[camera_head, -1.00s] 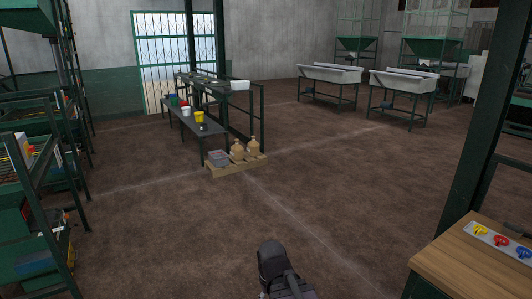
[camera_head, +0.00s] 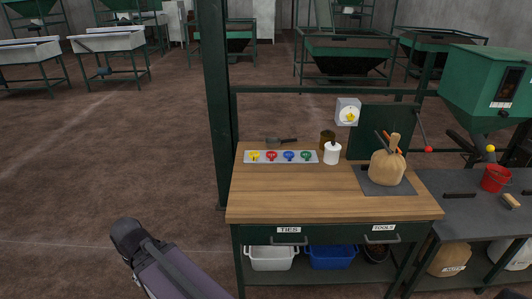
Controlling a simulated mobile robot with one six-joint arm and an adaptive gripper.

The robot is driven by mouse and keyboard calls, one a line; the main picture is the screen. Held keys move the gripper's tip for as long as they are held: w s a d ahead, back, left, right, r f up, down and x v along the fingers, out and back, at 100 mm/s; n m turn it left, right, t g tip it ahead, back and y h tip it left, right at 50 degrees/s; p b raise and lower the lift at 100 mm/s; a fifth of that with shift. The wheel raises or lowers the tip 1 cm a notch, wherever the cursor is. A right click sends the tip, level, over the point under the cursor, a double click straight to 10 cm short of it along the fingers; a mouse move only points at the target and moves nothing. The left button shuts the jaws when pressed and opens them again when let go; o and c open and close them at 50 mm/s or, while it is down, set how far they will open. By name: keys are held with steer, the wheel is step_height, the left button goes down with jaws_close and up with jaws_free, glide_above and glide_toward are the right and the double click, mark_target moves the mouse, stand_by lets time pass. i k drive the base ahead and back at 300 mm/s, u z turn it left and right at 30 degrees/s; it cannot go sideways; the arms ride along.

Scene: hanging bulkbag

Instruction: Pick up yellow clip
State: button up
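The yellow clip (camera_head: 255,156) lies at the left end of a pale tray (camera_head: 314,160) on the wooden workbench (camera_head: 290,195). To its right in the same tray are a red clip (camera_head: 271,156), a blue clip (camera_head: 289,156) and a green clip (camera_head: 306,156). Part of my own dark arm shows at the lower left, in front of and left of the bench. My gripper's fingers are not visible, and nothing of my arm touches the clips.
A scoop-like tool (camera_head: 281,140) lies behind the tray. A white jar (camera_head: 332,153) stands to its right, and a tied sack (camera_head: 387,168) sits on a dark mat. A green post (camera_head: 213,100) rises at the bench's back left. Open floor lies left of the bench.

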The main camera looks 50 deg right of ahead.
mark_target(253, 152)
steer(key=z, duration=0.5)
steer(key=i, duration=0.5)
steer(key=z, duration=0.75)
steer(key=i, duration=0.7)
steer(key=z, duration=0.45)
